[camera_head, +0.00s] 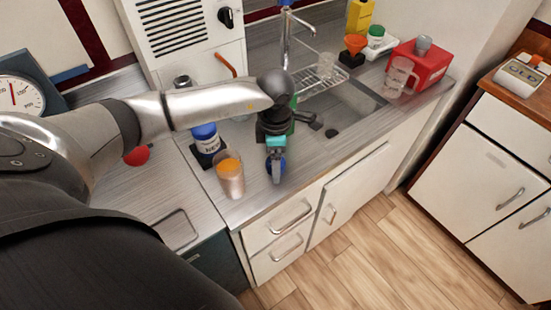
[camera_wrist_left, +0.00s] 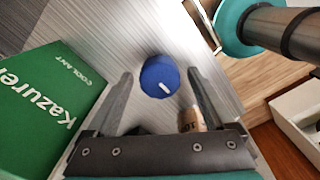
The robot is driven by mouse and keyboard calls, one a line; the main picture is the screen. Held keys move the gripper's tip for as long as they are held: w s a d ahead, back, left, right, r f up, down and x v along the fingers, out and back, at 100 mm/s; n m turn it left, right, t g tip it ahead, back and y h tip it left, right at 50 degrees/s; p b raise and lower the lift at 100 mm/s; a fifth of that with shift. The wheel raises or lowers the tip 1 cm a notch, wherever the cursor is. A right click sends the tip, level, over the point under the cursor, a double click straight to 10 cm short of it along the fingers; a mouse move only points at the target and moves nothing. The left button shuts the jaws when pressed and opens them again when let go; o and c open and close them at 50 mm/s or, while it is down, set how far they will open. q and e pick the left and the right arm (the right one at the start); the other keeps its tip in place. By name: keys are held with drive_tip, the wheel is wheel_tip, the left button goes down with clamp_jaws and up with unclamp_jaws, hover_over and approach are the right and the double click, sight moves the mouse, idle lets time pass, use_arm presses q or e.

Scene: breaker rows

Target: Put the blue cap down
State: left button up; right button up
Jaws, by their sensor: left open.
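The blue cap (camera_wrist_left: 159,77), round with a short white mark, shows in the left wrist view against the steel counter (camera_wrist_left: 165,30). It looks to be resting on the counter, between my fingertips in the picture and apart from both fingers. My left gripper (camera_wrist_left: 160,74) is open, with one finger on each side of the cap. In the head view the left gripper (camera_head: 275,172) points down over the counter's front part, and the blue cap (camera_head: 282,164) is partly hidden behind it. My right gripper is in neither view.
A glass with orange contents (camera_head: 230,178) and a blue-topped bottle (camera_head: 205,138) stand left of the gripper. A green coolant box (camera_wrist_left: 45,95) is close by in the wrist view. The sink (camera_head: 345,110) and a red box (camera_head: 425,65) lie to the right.

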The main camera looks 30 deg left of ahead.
use_arm(q)
wheel_tip(320, 180, up, 12)
drive_tip(key=p, duration=0.1)
drive_tip(key=shift+r, duration=0.2)
idle(0.3)
